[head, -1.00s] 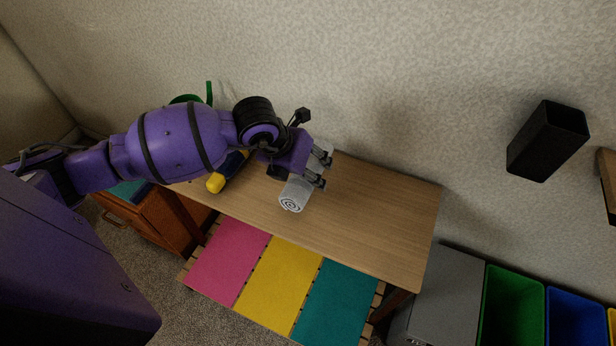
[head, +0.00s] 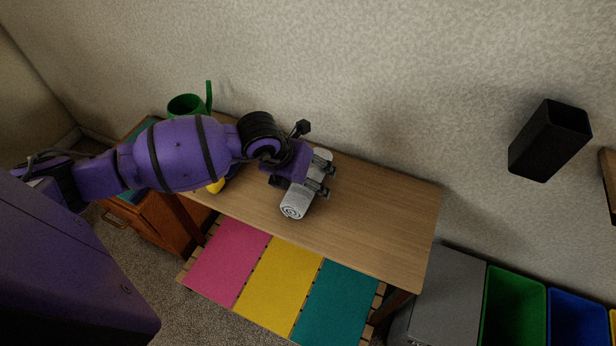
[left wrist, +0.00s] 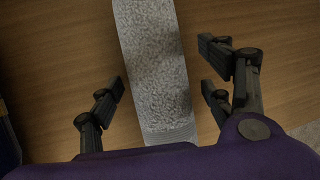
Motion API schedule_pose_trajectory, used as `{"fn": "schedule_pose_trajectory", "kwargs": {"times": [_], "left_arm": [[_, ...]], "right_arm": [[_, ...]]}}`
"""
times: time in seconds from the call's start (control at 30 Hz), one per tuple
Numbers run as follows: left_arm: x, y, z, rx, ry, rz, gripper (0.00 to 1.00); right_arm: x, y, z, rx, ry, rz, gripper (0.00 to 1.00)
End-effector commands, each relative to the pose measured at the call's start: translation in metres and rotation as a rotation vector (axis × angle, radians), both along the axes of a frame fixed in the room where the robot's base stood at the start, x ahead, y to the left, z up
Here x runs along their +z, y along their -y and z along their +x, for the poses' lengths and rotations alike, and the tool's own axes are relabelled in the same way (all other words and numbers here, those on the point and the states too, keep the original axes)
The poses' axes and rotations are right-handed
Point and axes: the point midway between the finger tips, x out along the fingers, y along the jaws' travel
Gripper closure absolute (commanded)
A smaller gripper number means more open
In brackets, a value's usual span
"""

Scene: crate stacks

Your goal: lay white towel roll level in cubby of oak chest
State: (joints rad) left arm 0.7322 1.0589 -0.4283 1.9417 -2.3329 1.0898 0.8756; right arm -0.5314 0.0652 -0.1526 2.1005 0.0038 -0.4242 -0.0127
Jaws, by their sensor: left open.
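The white towel roll (head: 294,205) lies on its side on the light wooden table, its spiral end facing the front edge. My left gripper (head: 325,177) is over its far part and hides some of it. In the left wrist view the roll (left wrist: 155,65) runs lengthwise between the open fingers of the left gripper (left wrist: 163,88), with a gap on each side. A reddish-brown wooden chest (head: 150,225) with a handle stands left of the table, partly behind my arm. I cannot tell whether it is the oak chest, and no cubby opening shows. My right gripper is out of view.
The table (head: 385,215) is clear right of the roll. A green container (head: 185,104) and a yellow object (head: 215,187) are partly behind my arm. Pink, yellow and teal mats (head: 335,300) lie on a lower slatted shelf. Green (head: 510,305) and blue bins stand at right.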

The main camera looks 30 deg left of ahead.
Motion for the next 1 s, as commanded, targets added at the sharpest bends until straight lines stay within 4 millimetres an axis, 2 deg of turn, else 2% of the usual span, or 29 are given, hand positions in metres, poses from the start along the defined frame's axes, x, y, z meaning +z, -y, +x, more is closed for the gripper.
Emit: {"fn": "schedule_pose_trajectory", "kwargs": {"times": [0.13, 0.27, 0.7, 0.83, 1.0], "left_arm": [[0.003, 0.000, 0.000, -0.001, 0.001, 0.000, 0.27], [0.016, -0.004, -0.005, 0.000, 0.003, 0.001, 0.27], [0.094, -0.021, -0.040, -0.001, 0.001, 0.002, 0.27], [0.106, -0.023, -0.046, -0.001, 0.000, 0.001, 0.27], [0.111, -0.024, -0.048, 0.000, 0.000, 0.001, 0.27]], "right_arm": [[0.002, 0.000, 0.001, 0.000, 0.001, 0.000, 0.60], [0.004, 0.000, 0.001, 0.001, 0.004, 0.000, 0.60], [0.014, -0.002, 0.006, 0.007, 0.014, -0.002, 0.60], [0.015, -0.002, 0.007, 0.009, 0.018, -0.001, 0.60], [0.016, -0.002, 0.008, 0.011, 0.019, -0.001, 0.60]]}}
